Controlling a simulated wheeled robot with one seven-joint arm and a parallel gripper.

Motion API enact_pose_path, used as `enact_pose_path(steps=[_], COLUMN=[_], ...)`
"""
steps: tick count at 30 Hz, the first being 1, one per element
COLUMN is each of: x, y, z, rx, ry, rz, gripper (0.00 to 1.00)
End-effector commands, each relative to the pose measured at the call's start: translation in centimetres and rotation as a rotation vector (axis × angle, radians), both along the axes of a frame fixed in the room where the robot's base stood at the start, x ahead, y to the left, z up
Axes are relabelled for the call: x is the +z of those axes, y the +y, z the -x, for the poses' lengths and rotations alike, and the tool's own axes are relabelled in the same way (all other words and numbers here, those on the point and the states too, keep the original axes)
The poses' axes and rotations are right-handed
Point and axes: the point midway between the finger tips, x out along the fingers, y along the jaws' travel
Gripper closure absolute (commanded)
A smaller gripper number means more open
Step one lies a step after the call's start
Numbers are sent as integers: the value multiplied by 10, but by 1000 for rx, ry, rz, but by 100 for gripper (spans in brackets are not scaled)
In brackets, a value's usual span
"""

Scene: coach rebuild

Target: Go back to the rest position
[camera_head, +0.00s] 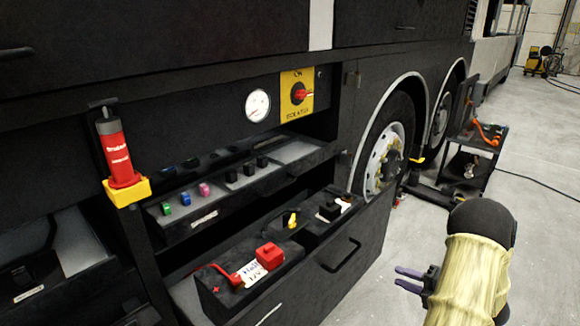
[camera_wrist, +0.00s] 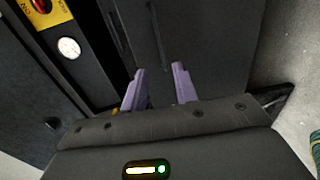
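My gripper (camera_head: 411,280) is at the lower right of the head view, at the end of my arm, in front of and to the right of the open battery drawer (camera_head: 352,262). In the wrist view my gripper (camera_wrist: 158,84) shows two purple fingers held apart with nothing between them. It touches nothing that I can see. In the wrist view, dark panels of the coach lie beyond the fingers.
The open drawer holds batteries with a red terminal cover (camera_head: 269,255). Above it are a shelf with coloured plugs (camera_head: 185,198), a gauge (camera_head: 257,105) and a red-yellow isolator switch (camera_head: 298,95).

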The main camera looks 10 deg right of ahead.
Motion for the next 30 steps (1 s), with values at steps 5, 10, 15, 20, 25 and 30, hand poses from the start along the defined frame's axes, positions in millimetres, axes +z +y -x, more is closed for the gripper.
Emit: enact_pose_path(steps=[5, 10, 15, 20, 25, 30], x=[7, 23, 41, 53, 60, 60], y=[7, 20, 39, 64, 100, 145], z=[-21, -61, -88, -92, -74, -36], rx=[-65, -256, -491, -711, -935, -1150], ry=[43, 154, 292, 429, 592, 779], rz=[7, -17, -110, -244, -417, -601], gripper=[71, 71, 71, 71, 71, 71])
